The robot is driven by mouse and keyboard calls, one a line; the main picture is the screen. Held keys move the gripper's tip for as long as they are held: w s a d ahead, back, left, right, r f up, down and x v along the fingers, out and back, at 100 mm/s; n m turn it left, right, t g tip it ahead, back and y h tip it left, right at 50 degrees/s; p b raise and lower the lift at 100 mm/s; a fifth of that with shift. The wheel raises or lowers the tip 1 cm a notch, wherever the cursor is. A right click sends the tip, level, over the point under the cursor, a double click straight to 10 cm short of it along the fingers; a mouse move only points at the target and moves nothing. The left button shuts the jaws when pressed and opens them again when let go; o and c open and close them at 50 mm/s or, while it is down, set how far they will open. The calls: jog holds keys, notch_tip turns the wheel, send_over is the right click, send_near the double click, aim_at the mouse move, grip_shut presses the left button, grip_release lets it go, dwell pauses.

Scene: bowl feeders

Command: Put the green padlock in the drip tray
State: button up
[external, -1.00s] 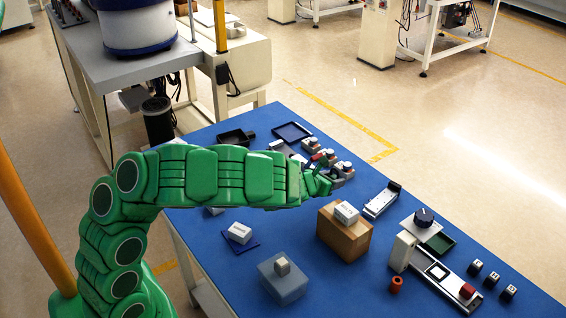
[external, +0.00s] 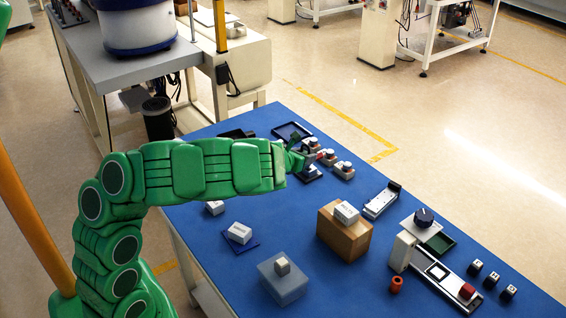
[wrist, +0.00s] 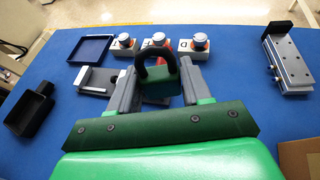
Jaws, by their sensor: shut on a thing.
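The green padlock (wrist: 166,84) has a dark shackle and sits upright between the two grey fingers of my gripper (wrist: 160,76) in the wrist view. The fingers are shut on its body, with the shackle pointing away from me. In the external view my gripper (external: 297,160) is over the far part of the blue table, and the padlock is hard to make out there. A shallow dark blue tray (wrist: 108,48) lies empty beyond and left of my gripper. A deeper black tray with a tab (wrist: 22,127) lies farther left. I cannot tell which is the drip tray.
Several button boxes (wrist: 197,47) stand just beyond the padlock. A grey slotted block (wrist: 92,80) lies left of my fingers, and a metal slide fixture (wrist: 288,62) lies right.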

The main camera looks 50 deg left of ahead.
jog(key=s+a+r+n+y, duration=0.1)
jog(key=s+a, duration=0.2)
jog(key=a, duration=0.2)
jog(key=s+a+r+n+y, duration=0.1)
jog(key=s+a, duration=0.2)
jog(key=a, duration=0.2)
jog(key=s+a+r+n+g+y, duration=0.1)
jog(key=s+a, duration=0.2)
jog(key=a, duration=0.2)
jog(key=shift+s, duration=0.25)
jog(key=s+a+r+n+g+y, duration=0.2)
jog(key=s+a+r+n+y, duration=0.1)
jog(key=s+a, duration=0.85)
jog(key=w+a+f, duration=0.2)
jog(key=w+f, duration=0.1)
jog(key=w+a+f, duration=0.3)
jog(key=w, duration=0.1)
jog(key=w+a+f, duration=0.2)
jog(key=w+f, duration=0.1)
jog(key=shift+w+a+f, duration=0.2)
jog(key=shift+a+f, duration=0.15)
jog(key=shift+f, duration=0.05)
jog(key=shift+w+a+f, duration=0.15)
jog(key=shift+f, duration=1.7)
jog(key=shift+f+h, duration=0.3)
jog(key=shift+f, duration=0.2)
jog(key=o, duration=1.1)
